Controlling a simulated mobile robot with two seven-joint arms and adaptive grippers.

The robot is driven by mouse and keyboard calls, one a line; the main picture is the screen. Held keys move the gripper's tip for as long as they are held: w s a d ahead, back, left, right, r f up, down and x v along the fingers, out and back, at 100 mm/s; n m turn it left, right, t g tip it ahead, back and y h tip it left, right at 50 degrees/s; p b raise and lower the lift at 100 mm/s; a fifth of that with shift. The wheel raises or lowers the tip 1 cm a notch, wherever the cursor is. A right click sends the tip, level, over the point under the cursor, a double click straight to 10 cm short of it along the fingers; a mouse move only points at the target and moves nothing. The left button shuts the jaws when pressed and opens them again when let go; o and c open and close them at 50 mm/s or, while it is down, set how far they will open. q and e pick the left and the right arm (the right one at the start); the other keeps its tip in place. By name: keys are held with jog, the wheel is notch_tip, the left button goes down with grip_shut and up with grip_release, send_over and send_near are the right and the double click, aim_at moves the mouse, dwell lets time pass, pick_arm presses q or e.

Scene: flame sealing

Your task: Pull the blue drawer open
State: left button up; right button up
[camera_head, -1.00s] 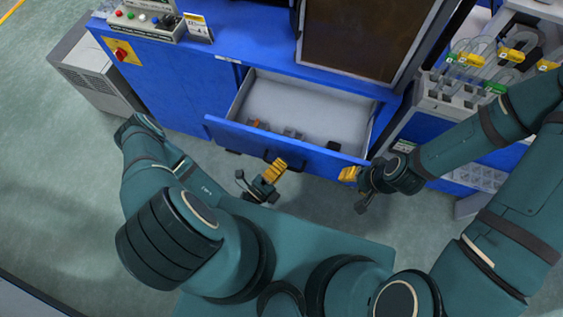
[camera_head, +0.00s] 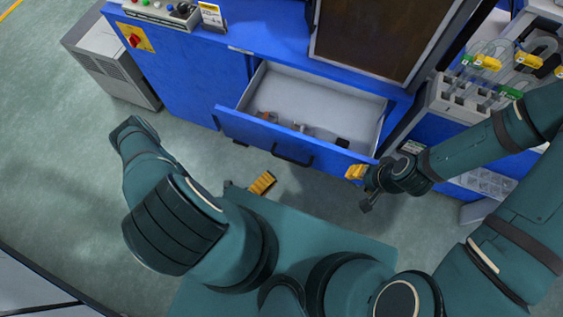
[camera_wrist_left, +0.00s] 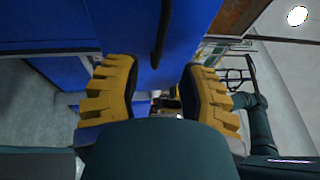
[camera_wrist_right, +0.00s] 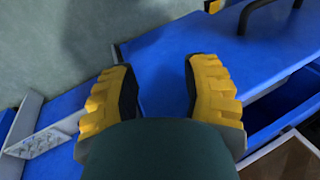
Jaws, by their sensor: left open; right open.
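The blue drawer (camera_head: 325,160) is pulled out of the blue cabinet, and its light grey inside shows several small items. Its dark bar handle (camera_head: 292,158) sits on the front panel and is free of both grippers. My left gripper (camera_head: 262,183) is open and empty, below and left of the handle; its body is partly hidden by my arm. In the left wrist view the handle (camera_wrist_left: 161,35) lies ahead of the spread yellow fingers. My right gripper (camera_head: 356,172) is open by the drawer's right front corner. In the right wrist view the handle (camera_wrist_right: 258,13) is at the top right.
The blue cabinet (camera_head: 190,80) carries a control box (camera_head: 160,12) at top left. A grey unit (camera_head: 110,65) stands left of it. A grey rack (camera_head: 465,100) with coiled tubes and yellow clips is at right. Green floor (camera_head: 60,170) is clear at left.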

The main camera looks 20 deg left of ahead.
pick_arm(q)
jog(key=shift+v, duration=1.95)
jog(key=s+d+r+m+g+h, duration=0.2)
jog(key=s+d+m+g+h, duration=0.15)
jog(key=m+g, duration=1)
jog(key=s+d+r+m+g+h, duration=0.2)
jog(key=s+d+m+g+h, duration=0.15)
jog(key=m+g, duration=1)
jog(key=w+a+f+m+t+y, duration=0.1)
jog(key=w+a+m+t+y, duration=0.4)
jog(key=m+y, duration=0.55)
jog(key=w+d+r+m+t, duration=0.1)
jog(key=w+m, duration=0.2)
jog(key=w, duration=0.1)
jog(key=w+d+r+m+t, duration=0.1)
jog(key=w+r+m+t, duration=0.1)
jog(key=w+m, duration=0.1)
jog(key=w+d+r+m+t, duration=0.2)
jog(key=w+m, duration=0.1)
jog(key=w, duration=0.2)
jog(key=shift+w+m+y, duration=0.2)
jog(key=shift+m+y, duration=0.05)
